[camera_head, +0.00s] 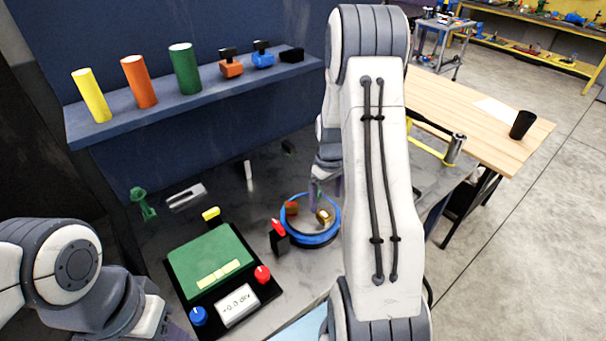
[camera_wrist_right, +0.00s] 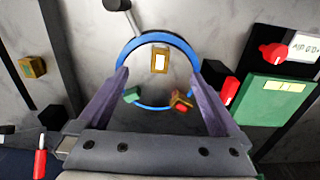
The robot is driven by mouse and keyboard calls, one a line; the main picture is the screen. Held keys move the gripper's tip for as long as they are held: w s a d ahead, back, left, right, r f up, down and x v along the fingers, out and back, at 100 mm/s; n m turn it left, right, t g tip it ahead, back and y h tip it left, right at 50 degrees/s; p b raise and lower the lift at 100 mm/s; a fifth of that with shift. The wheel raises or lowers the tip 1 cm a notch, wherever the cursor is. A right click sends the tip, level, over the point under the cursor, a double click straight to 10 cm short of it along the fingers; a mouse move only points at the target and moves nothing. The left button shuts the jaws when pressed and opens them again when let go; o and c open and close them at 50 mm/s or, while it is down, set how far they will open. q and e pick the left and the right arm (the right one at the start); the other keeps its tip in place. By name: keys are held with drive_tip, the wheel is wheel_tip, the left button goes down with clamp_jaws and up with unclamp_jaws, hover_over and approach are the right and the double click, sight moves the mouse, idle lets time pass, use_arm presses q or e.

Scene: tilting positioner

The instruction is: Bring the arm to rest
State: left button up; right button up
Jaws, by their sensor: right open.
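My right arm reaches over the dark bench, and its gripper (camera_head: 317,190) shows small and partly hidden behind the forearm. In the right wrist view my right gripper (camera_wrist_right: 159,76) has its two purple fingers spread wide with nothing between the tips. The fingers point toward a blue ring (camera_head: 308,239), which also shows in the right wrist view (camera_wrist_right: 183,47). A gold piece (camera_wrist_right: 160,60), a green piece (camera_wrist_right: 132,95) and an orange-brown piece (camera_wrist_right: 181,100) show within the ring. I cannot tell how high the fingers are above it. My left arm shows at lower left; its gripper is out of view.
A green panel (camera_head: 207,260) with red and blue knobs and a display stands left of the ring. A red-topped switch (camera_head: 278,228) stands between them. Above, a blue shelf (camera_head: 150,121) holds yellow, orange and green cylinders. A wooden table (camera_head: 455,100) stands at right.

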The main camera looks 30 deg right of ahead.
drive_tip(key=shift+w+a+r, duration=0.1)
drive_tip(key=shift+a, duration=0.2)
drive_tip(key=s+a+r+n+b, duration=0.2)
drive_tip(key=a+r+b, duration=0.1)
drive_tip(key=a, duration=0.9)
drive_tip(key=s+a+r+n+b, duration=0.1)
drive_tip(key=s+a+r+b, duration=0.15)
drive_tip(key=a, duration=0.85)
drive_tip(key=s+a+r+n+b, duration=0.1)
drive_tip(key=s+a, duration=0.4)
drive_tip(key=s, duration=0.3)
drive_tip(key=s+a+n+y+b, duration=0.1)
drive_tip(key=s+a+n+b, duration=0.1)
drive_tip(key=s+a, duration=0.3)
drive_tip(key=s, duration=0.3)
drive_tip(key=shift+s+a+r, duration=0.2)
drive_tip(key=shift+s+r, duration=0.15)
drive_tip(key=shift+r, duration=0.05)
